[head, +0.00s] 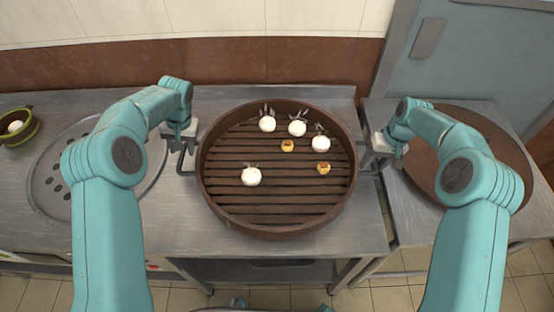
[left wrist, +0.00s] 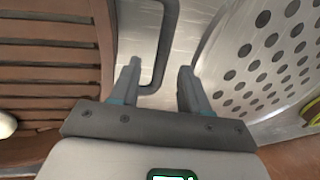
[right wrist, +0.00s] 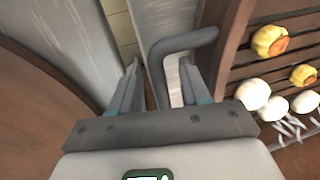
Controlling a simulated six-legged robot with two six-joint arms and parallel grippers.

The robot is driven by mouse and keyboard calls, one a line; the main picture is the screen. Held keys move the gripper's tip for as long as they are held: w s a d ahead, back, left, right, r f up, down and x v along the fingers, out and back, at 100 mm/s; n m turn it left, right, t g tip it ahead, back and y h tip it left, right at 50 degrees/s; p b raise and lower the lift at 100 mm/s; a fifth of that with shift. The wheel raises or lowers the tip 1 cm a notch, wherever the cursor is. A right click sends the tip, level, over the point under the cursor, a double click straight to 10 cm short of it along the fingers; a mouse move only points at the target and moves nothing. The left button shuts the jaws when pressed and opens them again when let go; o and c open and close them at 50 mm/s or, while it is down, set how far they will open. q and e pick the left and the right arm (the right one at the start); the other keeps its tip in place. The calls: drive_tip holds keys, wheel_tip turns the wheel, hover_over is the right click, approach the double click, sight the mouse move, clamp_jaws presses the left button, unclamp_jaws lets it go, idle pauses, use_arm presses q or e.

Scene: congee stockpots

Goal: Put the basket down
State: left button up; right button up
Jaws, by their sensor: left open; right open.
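The basket (head: 277,226) is a round brown steamer with a slatted floor, sitting level on the metal counter. It holds several white buns (head: 251,177), some with thin pointed ears, and two small yellow dumplings (head: 323,168). My left gripper (head: 184,146) is open at the basket's left handle; in the left wrist view the dark handle (left wrist: 168,45) passes between the parted fingers (left wrist: 158,78). My right gripper (head: 372,158) is open at the right handle; in the right wrist view that handle (right wrist: 185,41) bends down between the fingers (right wrist: 160,70). I cannot tell whether the fingers touch the handles.
A perforated metal disc (head: 52,180) lies left of the basket, with a green bowl (head: 20,127) beyond it. A large round brown lid or board (head: 490,140) lies on the right-hand table. A gap separates the two tables. A tiled wall (head: 225,62) stands behind.

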drive_tip(key=shift+d+r, duration=0.1)
drive_tip(key=shift+r, duration=0.25)
use_arm(q)
wheel_tip(320, 180, up, 7)
drive_tip(key=d, duration=0.1)
drive_tip(key=shift+d, duration=0.2)
use_arm(e)
wheel_tip(320, 180, up, 11)
drive_tip(key=d, duration=0.2)
drive_tip(key=shift+w+d, duration=0.1)
drive_tip(key=shift+w, duration=0.05)
